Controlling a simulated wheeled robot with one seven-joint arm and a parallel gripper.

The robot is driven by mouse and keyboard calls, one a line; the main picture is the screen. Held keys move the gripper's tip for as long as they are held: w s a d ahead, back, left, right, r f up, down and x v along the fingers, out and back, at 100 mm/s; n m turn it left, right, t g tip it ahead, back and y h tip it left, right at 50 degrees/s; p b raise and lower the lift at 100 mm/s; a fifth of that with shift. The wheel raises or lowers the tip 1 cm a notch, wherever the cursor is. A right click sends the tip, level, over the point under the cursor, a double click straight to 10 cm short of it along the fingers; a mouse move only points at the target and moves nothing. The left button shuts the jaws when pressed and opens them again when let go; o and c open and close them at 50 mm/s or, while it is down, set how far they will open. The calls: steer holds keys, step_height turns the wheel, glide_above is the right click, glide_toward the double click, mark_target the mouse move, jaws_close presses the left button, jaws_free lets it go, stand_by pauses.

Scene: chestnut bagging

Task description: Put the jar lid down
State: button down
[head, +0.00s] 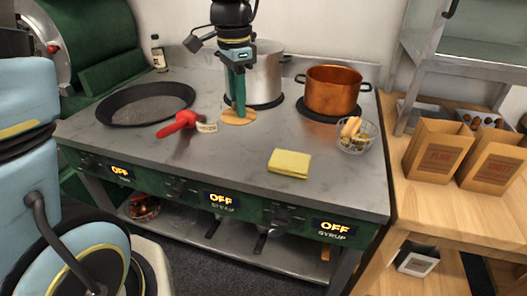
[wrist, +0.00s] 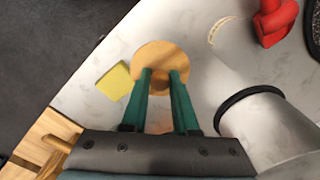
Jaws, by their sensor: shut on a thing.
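The jar lid (head: 232,117) is a round, tan wooden disc with a knob, low at the grey stove top in front of the steel pot. In the wrist view the lid (wrist: 160,58) lies between and beyond my fingertips. My gripper (head: 238,103) points down with its green fingers shut on the lid's knob; the fingers (wrist: 162,80) also show in the wrist view. The lid looks flat and at or very near the counter surface; I cannot tell whether it touches.
A steel pot (head: 262,78) stands close behind the lid. A red-handled tool (head: 178,124) lies to the left, near a black pan (head: 146,103). A yellow sponge (head: 289,163), a copper pot (head: 331,90) and a wire basket (head: 356,142) are to the right.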

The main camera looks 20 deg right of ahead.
steer(key=f, duration=0.4)
steer(key=s+f, duration=0.1)
steer(key=f, duration=0.1)
steer(key=shift+f+p, duration=0.2)
steer(key=shift+p, duration=0.2)
steer(key=shift+f, duration=2.05)
steer(key=shift+f, duration=0.2)
steer(key=c, duration=0.7)
jaws_free()
steer(key=shift+w, duration=0.1)
steer(key=shift+r, duration=0.1)
step_height(320, 180, up, 12)
steer(key=shift+r, duration=0.15)
